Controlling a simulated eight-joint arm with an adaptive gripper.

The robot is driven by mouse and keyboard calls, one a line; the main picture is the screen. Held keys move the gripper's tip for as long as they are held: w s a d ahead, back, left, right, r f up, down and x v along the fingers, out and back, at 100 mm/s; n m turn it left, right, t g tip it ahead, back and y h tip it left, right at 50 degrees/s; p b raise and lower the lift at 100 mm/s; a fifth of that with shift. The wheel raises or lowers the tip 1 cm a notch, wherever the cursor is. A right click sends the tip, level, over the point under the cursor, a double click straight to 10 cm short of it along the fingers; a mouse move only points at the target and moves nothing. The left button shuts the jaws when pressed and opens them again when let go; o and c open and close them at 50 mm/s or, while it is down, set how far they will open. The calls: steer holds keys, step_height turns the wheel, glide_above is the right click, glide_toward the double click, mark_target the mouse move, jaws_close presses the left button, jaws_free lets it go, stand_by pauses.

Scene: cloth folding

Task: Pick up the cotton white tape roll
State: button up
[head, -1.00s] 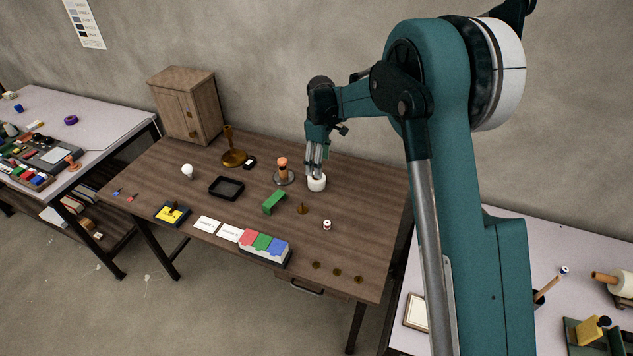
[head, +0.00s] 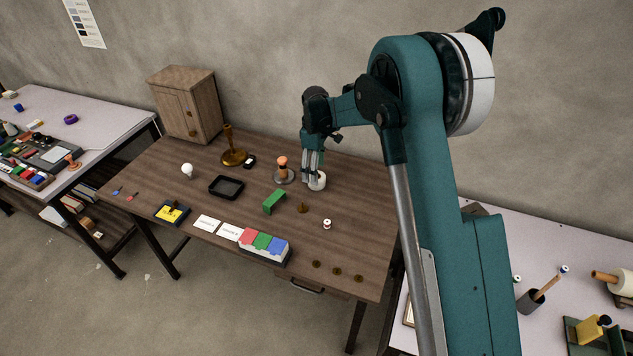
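The white tape roll (head: 319,182) lies on the brown wooden table, right of the middle. My gripper (head: 311,177) points down at it from above, with its fingertips low at the roll's left side. The fingers cover part of the roll's left edge. Whether they touch the roll, or how far apart they are, I cannot tell at this size.
An orange-topped piece on a round base (head: 283,172) stands close left of my gripper. A green block (head: 274,201) and a small brass piece (head: 302,208) lie in front. A small white spool (head: 327,224) is nearer the table's front. A wooden cabinet (head: 190,105) stands at the back left.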

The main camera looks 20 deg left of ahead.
steer(key=shift+f, duration=0.1)
steer(key=shift+w+d+f+b, duration=0.15)
steer(key=shift+f+b, duration=0.2)
steer(key=shift+f, duration=2.2)
steer(key=c, duration=0.9)
